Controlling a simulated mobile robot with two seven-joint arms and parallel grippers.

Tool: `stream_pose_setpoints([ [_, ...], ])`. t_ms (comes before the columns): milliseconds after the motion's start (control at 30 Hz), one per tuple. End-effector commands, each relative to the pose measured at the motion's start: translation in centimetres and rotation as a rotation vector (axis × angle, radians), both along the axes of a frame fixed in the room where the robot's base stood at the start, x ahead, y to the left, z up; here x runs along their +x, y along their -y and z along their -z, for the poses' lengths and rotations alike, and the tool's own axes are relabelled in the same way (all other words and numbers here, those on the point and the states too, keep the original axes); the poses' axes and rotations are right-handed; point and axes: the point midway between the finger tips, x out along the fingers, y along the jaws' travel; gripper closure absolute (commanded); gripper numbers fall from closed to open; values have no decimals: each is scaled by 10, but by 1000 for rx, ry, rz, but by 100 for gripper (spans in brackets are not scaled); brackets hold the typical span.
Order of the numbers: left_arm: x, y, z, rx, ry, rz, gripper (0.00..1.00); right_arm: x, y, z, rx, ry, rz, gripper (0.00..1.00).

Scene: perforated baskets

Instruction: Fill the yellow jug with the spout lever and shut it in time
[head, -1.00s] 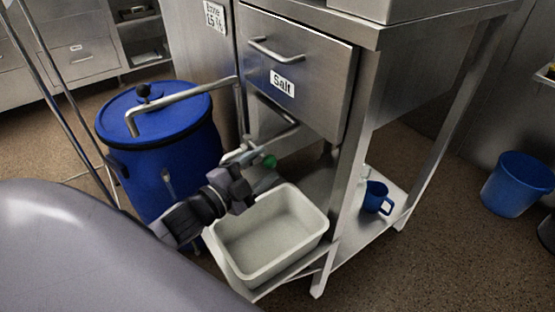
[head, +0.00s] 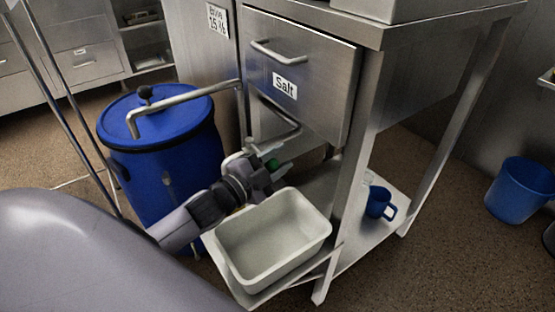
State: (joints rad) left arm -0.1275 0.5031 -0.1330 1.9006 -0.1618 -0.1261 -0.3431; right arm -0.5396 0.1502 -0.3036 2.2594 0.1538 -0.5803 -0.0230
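I see no yellow jug in the head view. A small green knob (head: 272,163), which looks like the end of the spout lever, sits under the steel bench below the drawer. The spout itself is mostly hidden behind the gripper and the drawer. A white basin (head: 245,283) stands below and to the right of my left gripper, and it looks empty. My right gripper is not in view.
A blue lidded barrel (head: 150,170) with a bent steel pipe (head: 185,98) above it stands left. A drawer labelled Salt (head: 315,70) overhangs the gripper. A blue mug (head: 377,203) sits on the lower shelf (head: 362,235). A blue bucket (head: 515,190) stands far right.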

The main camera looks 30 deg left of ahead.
Motion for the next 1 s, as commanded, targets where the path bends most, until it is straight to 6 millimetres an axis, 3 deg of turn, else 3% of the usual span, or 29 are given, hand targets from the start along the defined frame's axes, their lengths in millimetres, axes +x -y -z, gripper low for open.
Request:
stream_pose_setpoints([
  [333, -7, -1, -1, 0, -5, 73, 100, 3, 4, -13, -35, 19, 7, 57],
  [600, -21, -7, 0, -4, -7, 240, 100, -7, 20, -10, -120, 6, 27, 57],
  [1000, -33, -12, 2, -10, -7, 381, 100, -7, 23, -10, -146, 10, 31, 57],
])
